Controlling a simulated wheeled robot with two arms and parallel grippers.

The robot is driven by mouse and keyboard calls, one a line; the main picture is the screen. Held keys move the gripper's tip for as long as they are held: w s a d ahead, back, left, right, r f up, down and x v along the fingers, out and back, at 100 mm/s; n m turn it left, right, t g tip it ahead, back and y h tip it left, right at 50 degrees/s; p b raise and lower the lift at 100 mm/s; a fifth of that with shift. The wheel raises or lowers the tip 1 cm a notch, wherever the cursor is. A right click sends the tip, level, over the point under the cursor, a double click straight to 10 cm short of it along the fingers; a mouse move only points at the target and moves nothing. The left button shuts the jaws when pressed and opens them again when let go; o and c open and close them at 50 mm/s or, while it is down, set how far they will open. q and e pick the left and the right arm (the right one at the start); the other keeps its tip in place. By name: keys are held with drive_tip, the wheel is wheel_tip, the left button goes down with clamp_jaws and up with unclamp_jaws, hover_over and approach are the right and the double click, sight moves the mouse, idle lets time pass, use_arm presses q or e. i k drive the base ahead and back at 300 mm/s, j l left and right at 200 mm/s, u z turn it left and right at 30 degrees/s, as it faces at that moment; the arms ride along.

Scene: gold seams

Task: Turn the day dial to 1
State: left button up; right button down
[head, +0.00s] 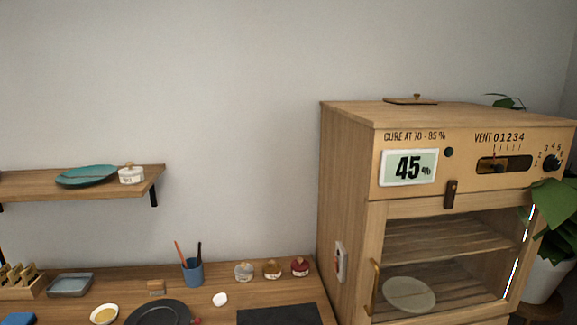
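The day dial (551,163) is a black round knob at the right end of the wooden cabinet's front panel. Small numbers ring it, with 3, 4, 5 and 6 above and to its right. Its pointer is too small to read. A plant leaf hangs just below it. The wooden cabinet (345,165) stands at the right, with a display (409,167) reading 45 % and a vent slider (504,164) marked 0 to 4 on the same panel. Neither of my grippers shows in the head view.
The cabinet's glass door is closed, with a brass handle (375,287) and a pale plate (409,294) inside. A potted plant (548,275) crowds the cabinet's right side. The worktop (215,276) holds a pencil cup (193,272), jars and dishes. A shelf (30,184) hangs at left.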

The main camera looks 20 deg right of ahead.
sight(551, 162)
drive_tip(key=z, duration=1.7)
